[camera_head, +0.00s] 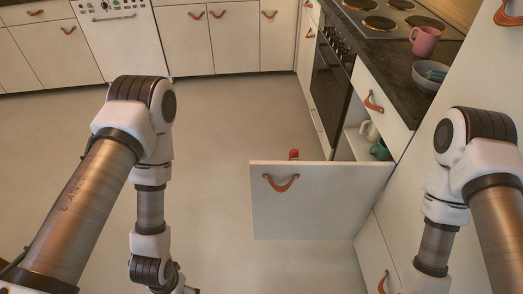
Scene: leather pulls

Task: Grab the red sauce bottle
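A small red top (294,154), likely the red sauce bottle's cap, shows just above the upper edge of a white door panel (330,217). The rest of it is hidden behind the panel, so I cannot tell what it stands on. The panel carries a brown leather pull (281,184) and stands swung open from the right-hand cabinets. My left arm comes down on the left and my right arm on the right, both well apart from the red top.
Inside the open cabinet are a cream jug (370,131) and a teal vessel (380,151). The dark counter (386,72) holds a pink mug (425,41) and a grey bowl (428,77). The floor (225,130) left of the door is clear.

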